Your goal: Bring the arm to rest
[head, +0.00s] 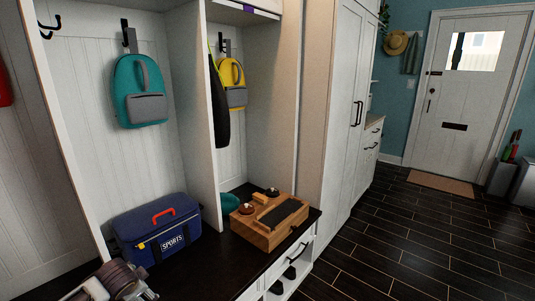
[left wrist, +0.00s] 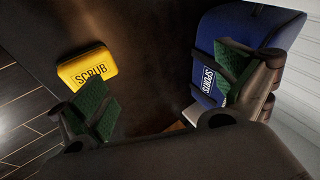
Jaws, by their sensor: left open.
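My left gripper (left wrist: 165,92) is open in the left wrist view, its two green-padded fingers spread apart with nothing held between them. The dark bench top (left wrist: 150,50) lies beyond the fingers. A blue sports bag (left wrist: 235,28) is near the right finger, which overlaps part of it; I cannot tell if they touch. In the head view, part of my left arm shows at the bottom left, in front of the same bag (head: 158,238). The left fingertips are not clear there. My right gripper is in neither view.
A yellow SCRUB box (left wrist: 87,68) sits on the dark surface by the left finger. A wooden organizer (head: 262,236) stands on the bench right of the bag. Teal (head: 135,85) and yellow (head: 232,72) backpacks hang above. The dark floor (head: 400,225) at right is clear.

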